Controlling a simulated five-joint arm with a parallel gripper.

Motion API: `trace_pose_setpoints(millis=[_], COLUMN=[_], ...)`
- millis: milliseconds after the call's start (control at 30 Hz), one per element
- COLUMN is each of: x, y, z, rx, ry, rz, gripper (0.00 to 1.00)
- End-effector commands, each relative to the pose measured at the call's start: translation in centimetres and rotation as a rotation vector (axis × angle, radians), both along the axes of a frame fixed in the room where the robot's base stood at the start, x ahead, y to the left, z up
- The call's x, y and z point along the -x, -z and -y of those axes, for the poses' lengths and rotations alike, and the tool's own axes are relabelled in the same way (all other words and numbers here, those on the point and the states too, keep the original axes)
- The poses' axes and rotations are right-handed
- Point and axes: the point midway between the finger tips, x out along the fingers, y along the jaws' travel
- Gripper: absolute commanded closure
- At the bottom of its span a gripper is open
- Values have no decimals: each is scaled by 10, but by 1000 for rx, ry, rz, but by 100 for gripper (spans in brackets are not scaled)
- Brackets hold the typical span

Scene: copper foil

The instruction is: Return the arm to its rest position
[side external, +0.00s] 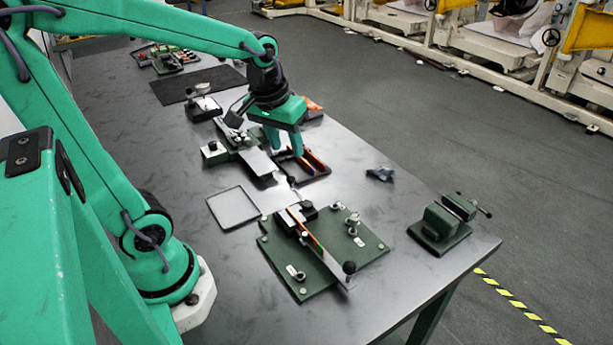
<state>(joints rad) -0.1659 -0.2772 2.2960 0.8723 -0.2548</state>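My green arm reaches out over the grey table (370,215) from the left. My gripper (284,151) points down at the arm's end, with its two green fingers apart and nothing visible between them. It is over or just at the near-left side of a dark tray (318,176) that holds orange and dark strips. I cannot tell whether the fingertips touch the tray or its contents.
A green fixture plate (365,248) with clamps and a long strip lies in front. A flat grey tray (233,207) lies left of it. A green vise (437,228) stands at right. A small device (215,152) sits left of my gripper. The right table edge is mostly clear.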

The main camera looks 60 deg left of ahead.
Motion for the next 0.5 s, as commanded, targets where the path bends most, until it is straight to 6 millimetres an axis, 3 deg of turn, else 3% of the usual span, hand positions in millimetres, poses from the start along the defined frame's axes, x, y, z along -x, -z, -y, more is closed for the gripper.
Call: trace_pose_setpoints(millis=[200, 500], x=[27, 62], y=[-22, -37], z=[22, 43], rx=[-38, -90], ry=[148, 330], rz=[87, 192], gripper=[60, 60])
